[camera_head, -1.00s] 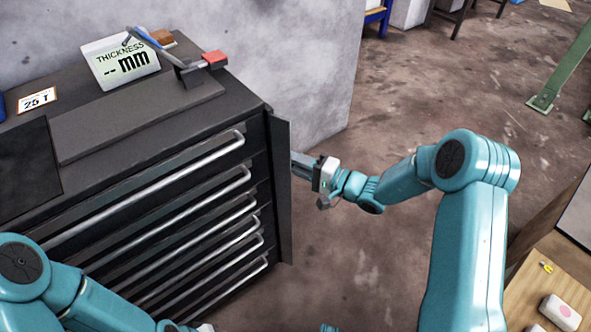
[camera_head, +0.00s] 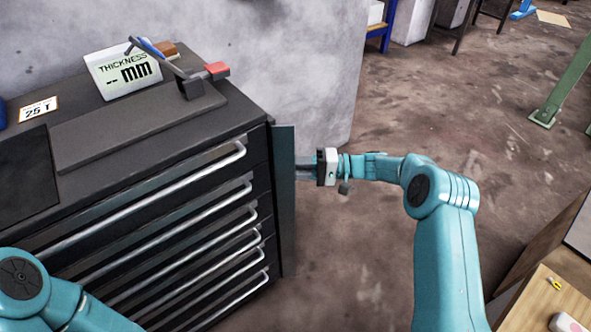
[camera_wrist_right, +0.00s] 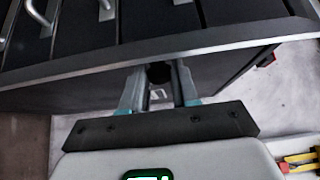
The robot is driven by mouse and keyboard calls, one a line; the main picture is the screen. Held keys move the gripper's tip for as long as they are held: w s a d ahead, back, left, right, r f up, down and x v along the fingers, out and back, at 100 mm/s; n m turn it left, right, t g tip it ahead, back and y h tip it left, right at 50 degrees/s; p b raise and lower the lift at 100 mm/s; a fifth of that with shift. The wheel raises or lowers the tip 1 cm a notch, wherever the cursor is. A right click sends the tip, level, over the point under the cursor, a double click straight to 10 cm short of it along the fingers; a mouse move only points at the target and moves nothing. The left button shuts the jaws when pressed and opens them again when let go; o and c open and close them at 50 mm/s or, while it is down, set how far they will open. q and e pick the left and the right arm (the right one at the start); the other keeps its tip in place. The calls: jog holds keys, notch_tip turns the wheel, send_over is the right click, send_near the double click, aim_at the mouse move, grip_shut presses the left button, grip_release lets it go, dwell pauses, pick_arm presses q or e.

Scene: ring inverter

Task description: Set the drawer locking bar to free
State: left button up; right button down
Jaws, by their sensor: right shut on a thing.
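The locking bar (camera_head: 284,200) is a tall dark upright plate along the right front edge of the dark drawer cabinet (camera_head: 262,110). It stands out from the cabinet corner, to the right of the drawer handle ends. My right gripper (camera_head: 303,170) reaches it from the right at upper-middle height. In the right wrist view the gripper (camera_wrist_right: 160,78) is shut on a small dark part at the bar, whose long edge (camera_wrist_right: 225,38) crosses the picture. The finger contact is partly hidden in the head view. My left arm shows at lower left; its gripper is out of view.
Several drawers with long silver handles (camera_head: 190,180) fill the cabinet front. A thickness display (camera_head: 122,72) and a 25 T label (camera_head: 38,108) are on top. Bare floor (camera_head: 350,260) lies to the right. A wooden table (camera_head: 535,300) stands at lower right.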

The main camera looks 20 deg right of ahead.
jog(key=shift+a, duration=0.1)
jog(key=c, duration=0.9)
grip_release()
jog(key=shift+o, duration=0.2)
jog(key=v, duration=1.6)
jog(key=shift+s, duration=0.1)
jog(key=shift+s, duration=0.1)
